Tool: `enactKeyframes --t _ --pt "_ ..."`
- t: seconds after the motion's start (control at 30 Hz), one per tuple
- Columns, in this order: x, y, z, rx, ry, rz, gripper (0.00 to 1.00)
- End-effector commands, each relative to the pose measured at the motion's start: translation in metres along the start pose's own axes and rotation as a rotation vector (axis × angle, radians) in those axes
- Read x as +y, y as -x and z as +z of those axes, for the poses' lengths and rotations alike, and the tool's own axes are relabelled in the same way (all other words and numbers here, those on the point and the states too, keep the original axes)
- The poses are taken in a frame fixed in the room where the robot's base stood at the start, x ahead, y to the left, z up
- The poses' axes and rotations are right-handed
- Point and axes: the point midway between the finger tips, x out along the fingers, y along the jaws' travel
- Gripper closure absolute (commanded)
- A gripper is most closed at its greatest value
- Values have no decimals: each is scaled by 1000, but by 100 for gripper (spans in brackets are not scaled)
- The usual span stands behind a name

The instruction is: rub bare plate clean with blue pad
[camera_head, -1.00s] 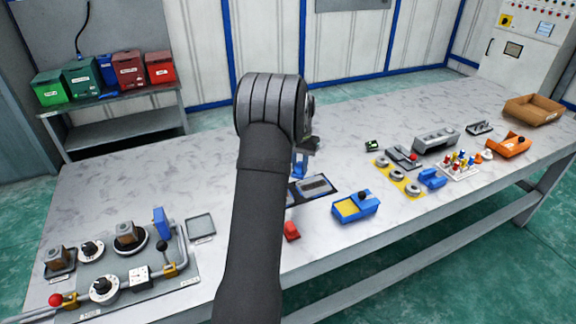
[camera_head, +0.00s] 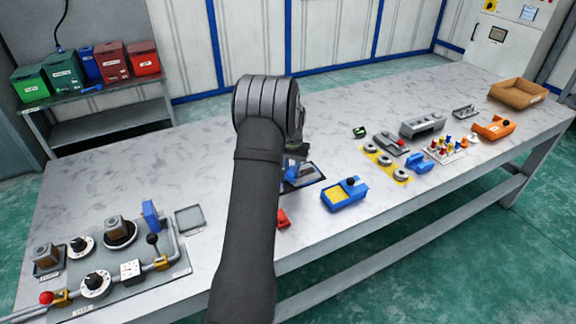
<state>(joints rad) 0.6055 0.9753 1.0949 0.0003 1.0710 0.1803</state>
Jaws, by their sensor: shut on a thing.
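My gripper (camera_head: 297,158) is at the middle of the table, partly hidden by my own arm. It points down and is shut on the blue pad (camera_head: 291,173). The pad is over the dark mat with the plate (camera_head: 309,174) on it, low and close to its surface. I cannot tell whether the pad touches the plate. The left part of the mat is hidden behind my arm.
A blue box with a yellow top (camera_head: 344,194) stands just right of the plate. A red object (camera_head: 283,219) lies in front, beside my arm. A lever fixture (camera_head: 125,255) fills the left end, and several small parts and a brown tray (camera_head: 517,92) occupy the right.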

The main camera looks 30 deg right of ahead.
Motion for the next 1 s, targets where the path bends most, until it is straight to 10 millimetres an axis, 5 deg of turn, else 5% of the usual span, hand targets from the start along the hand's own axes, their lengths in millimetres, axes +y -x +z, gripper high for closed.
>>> enactKeyframes --t 1.0 --pt "65 -1 -65 -1 0 0 100"
